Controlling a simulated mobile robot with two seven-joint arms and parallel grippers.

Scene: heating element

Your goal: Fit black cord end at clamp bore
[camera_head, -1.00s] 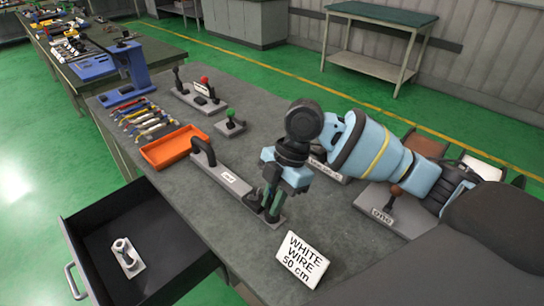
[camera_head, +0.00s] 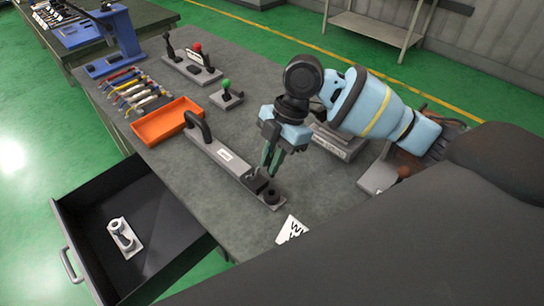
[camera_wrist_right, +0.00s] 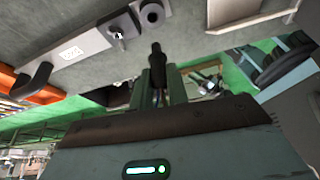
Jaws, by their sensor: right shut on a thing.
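My right gripper (camera_head: 270,160) points down over the bench, near the right end of a long grey fixture (camera_head: 228,163) with a black handle. In the wrist view its fingers (camera_wrist_right: 158,85) are shut on a black cord end (camera_wrist_right: 157,52), whose tip sticks out past them. A black round clamp piece with a bore (camera_wrist_right: 151,13) sits at the fixture's end; it also shows in the head view (camera_head: 272,197). The cord tip is apart from the bore. My left gripper is not in view.
An orange tray (camera_head: 165,122) and several coloured tools (camera_head: 130,92) lie left of the fixture. Stands with a red (camera_head: 197,48) and a green knob (camera_head: 226,84) are behind. An open drawer (camera_head: 160,268) holds a white part (camera_head: 124,236).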

